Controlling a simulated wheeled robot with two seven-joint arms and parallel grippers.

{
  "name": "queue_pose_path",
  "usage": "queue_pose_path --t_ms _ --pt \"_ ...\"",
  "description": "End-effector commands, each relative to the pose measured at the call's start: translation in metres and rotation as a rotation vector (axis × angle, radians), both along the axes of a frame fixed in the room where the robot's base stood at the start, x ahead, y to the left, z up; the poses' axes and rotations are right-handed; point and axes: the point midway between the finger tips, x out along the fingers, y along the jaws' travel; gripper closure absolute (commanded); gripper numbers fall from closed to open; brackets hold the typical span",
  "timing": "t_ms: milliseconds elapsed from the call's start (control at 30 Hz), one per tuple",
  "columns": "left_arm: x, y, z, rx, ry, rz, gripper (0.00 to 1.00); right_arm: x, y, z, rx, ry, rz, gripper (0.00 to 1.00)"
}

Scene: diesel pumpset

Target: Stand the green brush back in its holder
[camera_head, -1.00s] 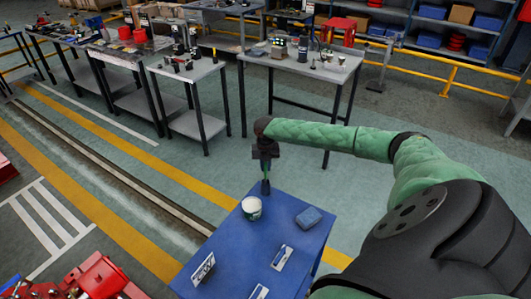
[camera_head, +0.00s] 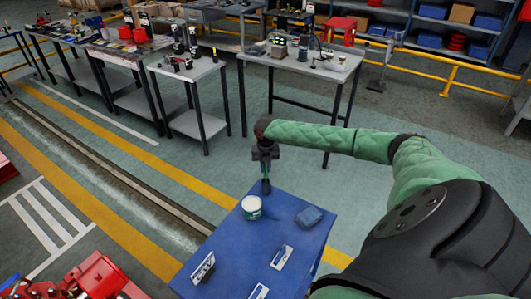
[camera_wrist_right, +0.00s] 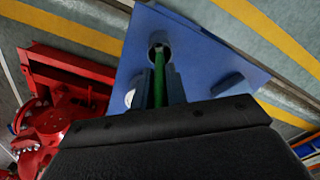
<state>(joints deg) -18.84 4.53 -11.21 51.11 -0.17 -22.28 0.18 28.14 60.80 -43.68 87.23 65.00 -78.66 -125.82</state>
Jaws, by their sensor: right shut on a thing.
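My right gripper (camera_head: 265,165) points down, shut on the green brush (camera_head: 266,187). In the camera_head view the brush's lower end shows just below the fingers, at the far edge of the blue table. A white pot with a dark green band (camera_head: 251,207), which looks like the holder, stands upright on the table, just left of and below the brush in the picture. In the wrist view the green handle (camera_wrist_right: 159,86) runs between the fingers towards a round grey shape with a dark middle; I cannot tell whether this is the brush end or an opening. My left gripper is not in view.
The blue table (camera_head: 235,245) also holds a blue block (camera_head: 309,216) at right and white cards (camera_head: 203,268) nearer the front. Red machinery (camera_head: 95,280) stands at lower left. Grey worktables (camera_head: 300,60) with tools stand further back, with open floor between.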

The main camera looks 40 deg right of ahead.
Motion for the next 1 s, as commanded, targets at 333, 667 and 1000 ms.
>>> queue_pose_path --t_ms 333,667,1000 --pt "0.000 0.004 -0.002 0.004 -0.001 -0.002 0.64 0.000 0.000 -0.006 0.000 0.000 0.000 1.00" --pt "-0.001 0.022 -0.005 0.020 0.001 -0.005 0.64 0.000 0.000 -0.011 0.000 0.000 0.000 1.00" --pt "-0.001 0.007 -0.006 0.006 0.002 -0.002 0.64 0.000 0.000 -0.013 0.000 0.000 0.000 1.00"
